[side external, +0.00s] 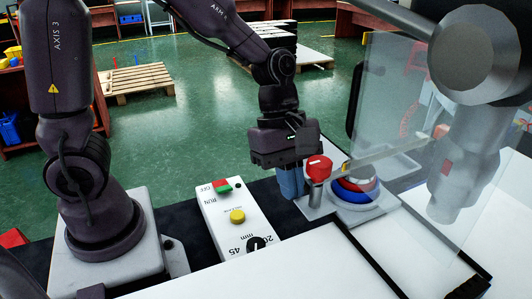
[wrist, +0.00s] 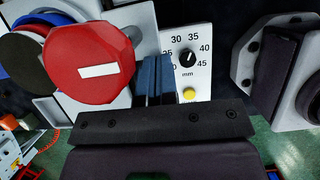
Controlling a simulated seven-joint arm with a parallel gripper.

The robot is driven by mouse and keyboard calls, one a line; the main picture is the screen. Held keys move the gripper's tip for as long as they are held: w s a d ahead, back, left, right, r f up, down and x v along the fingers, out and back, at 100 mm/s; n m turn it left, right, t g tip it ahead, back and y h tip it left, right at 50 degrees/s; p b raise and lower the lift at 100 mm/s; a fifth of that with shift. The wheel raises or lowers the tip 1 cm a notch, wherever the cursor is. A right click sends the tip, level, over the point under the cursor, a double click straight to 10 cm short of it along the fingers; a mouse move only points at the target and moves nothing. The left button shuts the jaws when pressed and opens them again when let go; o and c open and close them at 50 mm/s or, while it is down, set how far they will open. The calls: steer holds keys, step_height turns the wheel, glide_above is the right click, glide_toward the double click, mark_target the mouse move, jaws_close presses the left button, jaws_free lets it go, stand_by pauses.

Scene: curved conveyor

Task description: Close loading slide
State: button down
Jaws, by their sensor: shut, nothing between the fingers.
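My gripper (side external: 291,184) points down with its blue fingers together and nothing between them. It is just left of a red knob (side external: 318,166) on a short metal post. The post stands on a pale plate (side external: 378,210), which I take to be the loading slide. A round stack of blue, red and white parts (side external: 356,190) sits on that plate, right of the knob. In the wrist view the red knob (wrist: 92,68) is large, left of the shut fingers (wrist: 154,80). I cannot tell whether fingers and knob touch. The slide's far end is partly hidden behind a clear panel.
A white control box (side external: 236,218) with a red-green switch, yellow button and black dial lies left of my gripper. A clear upright panel (side external: 390,110) and a grey machine head (side external: 478,55) stand at the right. White surfaces (side external: 290,270) fill the front.

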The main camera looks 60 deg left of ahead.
mark_target(308, 217)
steer(key=d, duration=0.5)
steer(key=shift+s, duration=0.1)
steer(key=shift+f, duration=0.1)
